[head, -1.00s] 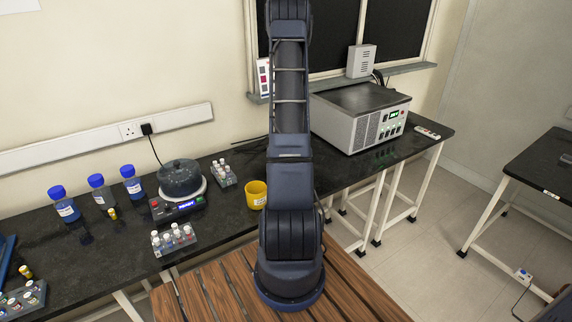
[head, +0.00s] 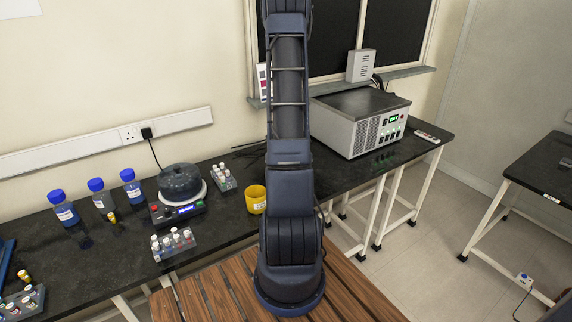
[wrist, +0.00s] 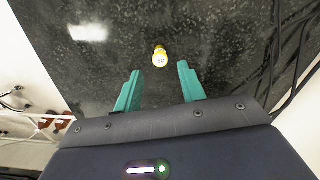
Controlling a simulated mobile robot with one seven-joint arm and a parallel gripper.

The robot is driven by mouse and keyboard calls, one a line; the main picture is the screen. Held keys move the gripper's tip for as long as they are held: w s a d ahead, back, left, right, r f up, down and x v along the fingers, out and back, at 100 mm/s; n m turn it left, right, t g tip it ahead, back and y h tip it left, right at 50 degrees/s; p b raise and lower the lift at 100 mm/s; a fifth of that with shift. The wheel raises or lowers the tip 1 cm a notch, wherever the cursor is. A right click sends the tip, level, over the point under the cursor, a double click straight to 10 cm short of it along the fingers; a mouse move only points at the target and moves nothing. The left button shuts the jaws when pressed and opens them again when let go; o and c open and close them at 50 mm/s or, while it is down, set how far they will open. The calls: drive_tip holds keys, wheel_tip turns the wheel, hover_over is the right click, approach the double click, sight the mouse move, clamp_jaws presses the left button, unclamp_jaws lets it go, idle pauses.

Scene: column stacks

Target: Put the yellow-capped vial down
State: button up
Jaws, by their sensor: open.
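In the wrist view a small vial with yellow and a pale part (wrist: 160,57) is on the dark speckled bench top (wrist: 215,35). It is beyond my fingertips, roughly in line with the gap between them. My gripper (wrist: 160,82) has its two green fingers spread apart, with nothing between them and neither touching the vial. I cannot tell whether this vial is upright or tilted. In the head view my gripper is out of sight. Yellow-capped vials show on the bench there, one near the blue-capped bottles (head: 111,217) and one at far left (head: 24,275).
Dark cables (wrist: 291,50) run along the right of the wrist view. In the head view, a mixer (head: 180,190), vial racks (head: 174,245), a yellow cup (head: 256,199) and a grey box instrument (head: 360,120) stand on the bench. The bench around the vial in the wrist view is bare.

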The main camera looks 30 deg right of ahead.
drive_tip(key=s+a+r+n+t, duration=0.1)
drive_tip(key=s+a+r+n, duration=0.2)
drive_tip(key=a+r, duration=0.75)
drive_tip(key=s+a+r+n+t, duration=0.1)
drive_tip(key=s+a+r+n, duration=0.45)
drive_tip(key=r, duration=0.85)
drive_tip(key=s+a+r+n+t, duration=0.1)
drive_tip(key=s+a+r+n, duration=0.2)
drive_tip(key=s+a, duration=0.4)
drive_tip(key=s+a+r+n+t, duration=0.1)
drive_tip(key=s+a+r+n, duration=0.2)
drive_tip(key=s+a+r, duration=0.2)
drive_tip(key=s+a, duration=0.3)
drive_tip(key=s, duration=0.3)
drive_tip(key=shift+s+t, duration=0.3)
drive_tip(key=shift+o, duration=0.6)
drive_tip(key=shift+n, duration=0.25)
drive_tip(key=shift+w+a, duration=0.1)
